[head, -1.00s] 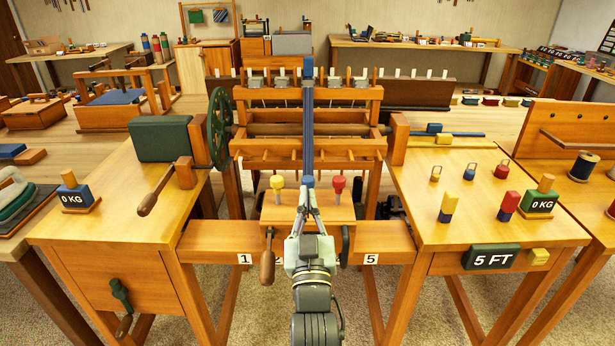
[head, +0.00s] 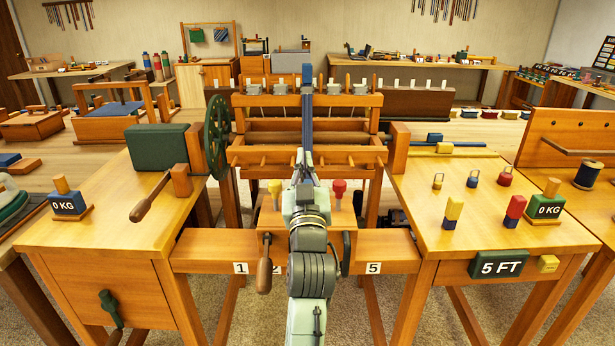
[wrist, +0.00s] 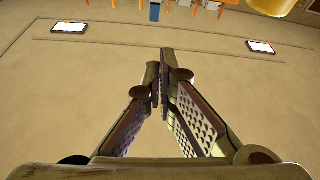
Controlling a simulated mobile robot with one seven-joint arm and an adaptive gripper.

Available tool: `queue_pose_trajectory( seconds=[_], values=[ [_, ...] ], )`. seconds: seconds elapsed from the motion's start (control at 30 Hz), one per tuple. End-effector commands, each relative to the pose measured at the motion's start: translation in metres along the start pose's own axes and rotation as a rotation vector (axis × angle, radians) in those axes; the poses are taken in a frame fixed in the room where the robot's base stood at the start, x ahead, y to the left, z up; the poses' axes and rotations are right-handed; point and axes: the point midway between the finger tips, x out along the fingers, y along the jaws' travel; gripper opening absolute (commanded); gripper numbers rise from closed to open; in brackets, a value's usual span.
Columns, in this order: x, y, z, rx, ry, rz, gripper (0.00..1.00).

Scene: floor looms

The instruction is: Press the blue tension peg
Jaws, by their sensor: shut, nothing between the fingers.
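The yellow peg (head: 275,188) and the red peg (head: 339,188) stand on the small wooden block (head: 325,217) at the front of the middle loom. The place between them is covered by my gripper and arm in the head view, so the blue peg is hidden now. My gripper (head: 304,158) is in front of that spot, pointing away towards the loom. Its fingers are together and empty in the wrist view (wrist: 160,62). I cannot tell whether it touches the blue peg.
A wooden crank handle (head: 264,264) hangs left of my arm. A beam with number plates (head: 241,268) crosses the front. Benches with weights (head: 69,203) and coloured blocks (head: 452,212) stand left and right. A tall blue strip (head: 307,110) rises behind the gripper.

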Motion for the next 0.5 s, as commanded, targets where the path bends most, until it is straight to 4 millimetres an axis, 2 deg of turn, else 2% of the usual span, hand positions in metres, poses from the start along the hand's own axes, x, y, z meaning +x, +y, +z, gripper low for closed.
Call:
queue_pose_trajectory(
  seconds=[0.03,0.2,0.5],
  values=[
    [-0.004,-0.001,0.015,0.0,-0.002,0.0,0.0],
    [-0.012,0.0,0.033,0.0,0.001,0.0,0.0],
    [-0.014,0.0,0.039,0.0,0.001,0.0,0.0]
  ],
)
